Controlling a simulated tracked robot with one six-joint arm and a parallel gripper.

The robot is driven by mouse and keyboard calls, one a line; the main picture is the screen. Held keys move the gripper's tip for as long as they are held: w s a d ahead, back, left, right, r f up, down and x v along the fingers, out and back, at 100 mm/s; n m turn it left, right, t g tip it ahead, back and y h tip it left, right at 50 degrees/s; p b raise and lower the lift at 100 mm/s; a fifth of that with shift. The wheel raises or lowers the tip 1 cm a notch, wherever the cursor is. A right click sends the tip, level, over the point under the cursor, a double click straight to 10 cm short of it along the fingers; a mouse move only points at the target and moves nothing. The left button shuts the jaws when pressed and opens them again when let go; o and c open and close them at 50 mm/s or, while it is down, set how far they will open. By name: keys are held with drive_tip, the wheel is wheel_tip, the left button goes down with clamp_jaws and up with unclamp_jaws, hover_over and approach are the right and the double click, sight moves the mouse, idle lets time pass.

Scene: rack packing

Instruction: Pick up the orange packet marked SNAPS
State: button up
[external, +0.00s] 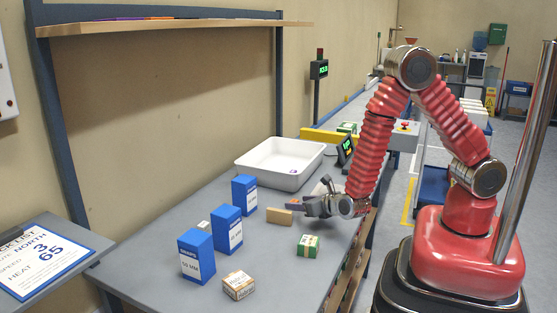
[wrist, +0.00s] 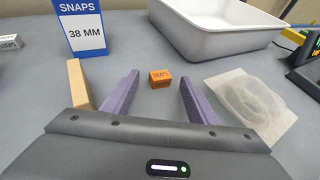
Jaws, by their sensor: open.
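The orange packet marked SNAPS (wrist: 160,79) is a small box on the grey table. In the wrist view it shows in the gap between the tips of my gripper (wrist: 159,75), a little beyond them. The two purple fingers are spread apart, one on each side, with nothing between them. In the external view my gripper (external: 286,206) is low over the table and points left; I cannot make out the orange packet there.
A tan block (wrist: 80,85) stands close beside the left finger. A white tray (wrist: 215,42) is at the back right, a clear bag (wrist: 245,103) at the right. A green box (external: 308,245) sits near the table edge.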

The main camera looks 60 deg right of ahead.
drive_tip(key=shift+x, duration=1.15)
drive_tip(key=shift+c, duration=0.7)
drive_tip(key=c, duration=1)
drive_tip(key=shift+r, duration=5)
